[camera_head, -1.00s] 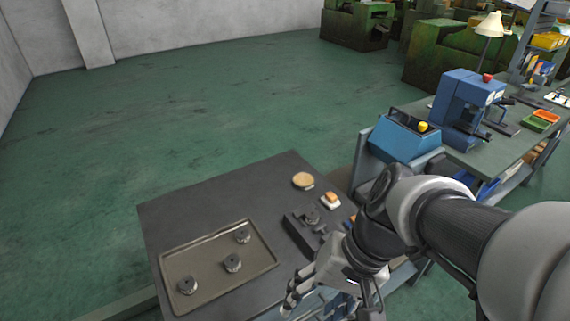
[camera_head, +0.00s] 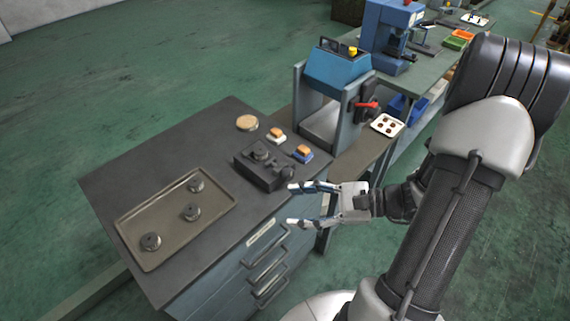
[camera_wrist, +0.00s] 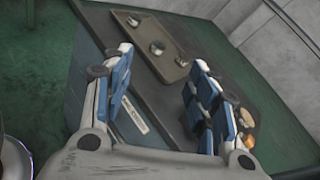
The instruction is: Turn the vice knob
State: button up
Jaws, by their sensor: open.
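The small black vice (camera_head: 258,175) sits near the right edge of the dark cabinet top in the head view. A round grey part rests in its upper side. Its knob is hard to make out; the end facing my gripper is small and dark. My gripper (camera_head: 293,205) is open and empty, just right of and below the vice, with its fingers pointing left toward it. The upper fingertip is close to the vice's right end; I cannot tell whether they touch. In the wrist view, my open gripper (camera_wrist: 160,72) spans the cabinet edge, and its right finger hides most of the vice.
A tray (camera_head: 141,216) with three round grey parts lies on the cabinet. A blue machine (camera_head: 336,65) with a red handle (camera_head: 366,105) stands behind right. Drawer handles (camera_head: 266,268) protrude below.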

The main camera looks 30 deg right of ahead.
aim_at(291, 175)
jog(key=s+d+f+m+t+h, duration=0.2)
jog(key=d+f+m+t+h, duration=0.5)
jog(key=d+f+m+t, duration=0.35)
jog(key=shift+m+g, duration=0.35)
jog(key=shift+g, duration=0.6)
jog(key=b+x, duration=0.1)
jog(key=x, duration=0.4)
jog(key=b+x, duration=0.1)
jog(key=x, duration=0.5)
jog(key=d+r+b+x, duration=0.1)
jog(key=x, duration=0.5)
jog(key=shift+w+d+b, duration=0.1)
jog(key=shift+w+b, duration=0.2)
jog(key=shift+c, duration=0.3)
jog(key=c, duration=1)
